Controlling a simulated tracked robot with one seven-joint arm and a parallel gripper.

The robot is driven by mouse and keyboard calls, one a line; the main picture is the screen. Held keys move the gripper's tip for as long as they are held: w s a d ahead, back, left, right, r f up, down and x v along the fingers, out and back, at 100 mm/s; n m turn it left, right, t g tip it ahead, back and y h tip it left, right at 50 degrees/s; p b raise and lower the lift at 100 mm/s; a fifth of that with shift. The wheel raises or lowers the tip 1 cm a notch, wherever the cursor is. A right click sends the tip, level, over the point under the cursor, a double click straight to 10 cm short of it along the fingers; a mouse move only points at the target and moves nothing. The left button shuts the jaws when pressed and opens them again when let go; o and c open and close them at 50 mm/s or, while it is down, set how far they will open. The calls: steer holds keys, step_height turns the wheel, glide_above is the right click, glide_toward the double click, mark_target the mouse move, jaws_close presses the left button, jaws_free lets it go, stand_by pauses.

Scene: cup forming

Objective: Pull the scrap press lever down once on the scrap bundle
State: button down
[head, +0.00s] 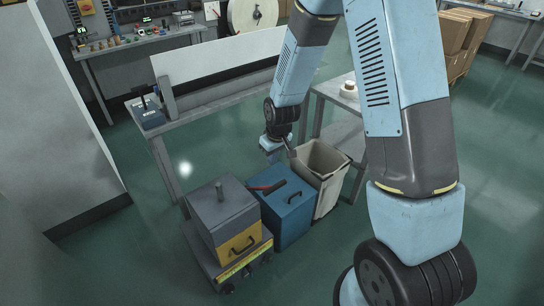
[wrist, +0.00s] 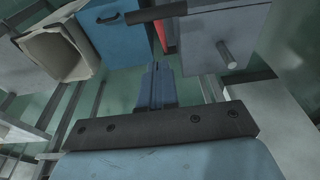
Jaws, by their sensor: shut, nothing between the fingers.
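A lever with a red part and a dark grip (head: 266,187) lies low across the top of a blue box (head: 294,215). In the wrist view the dark grip (wrist: 156,12) is ahead of my fingers, with red beside it, by the blue box (wrist: 116,35). My gripper (wrist: 155,70) is shut and empty, apart from the lever. In the head view my gripper (head: 275,150) hangs above and behind the blue box; its fingertips are hard to make out. I cannot pick out a scrap bundle; the box insides are hidden.
A beige bin (head: 327,160) stands at the right. A workbench (head: 205,105) is behind. The green floor at left is clear.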

steer(key=f, duration=0.4)
steer(key=w+f, duration=0.1)
steer(key=f, duration=0.1)
steer(key=shift+a, duration=0.35)
steer(key=f, duration=0.1)
steer(key=s+d+f, duration=0.1)
steer(key=shift+s+f, duration=0.15)
steer(key=shift+f, duration=0.2)
steer(key=shift+s+d+f, duration=0.1)
steer(key=shift+s+f, duration=0.15)
steer(key=shift+f, duration=0.25)
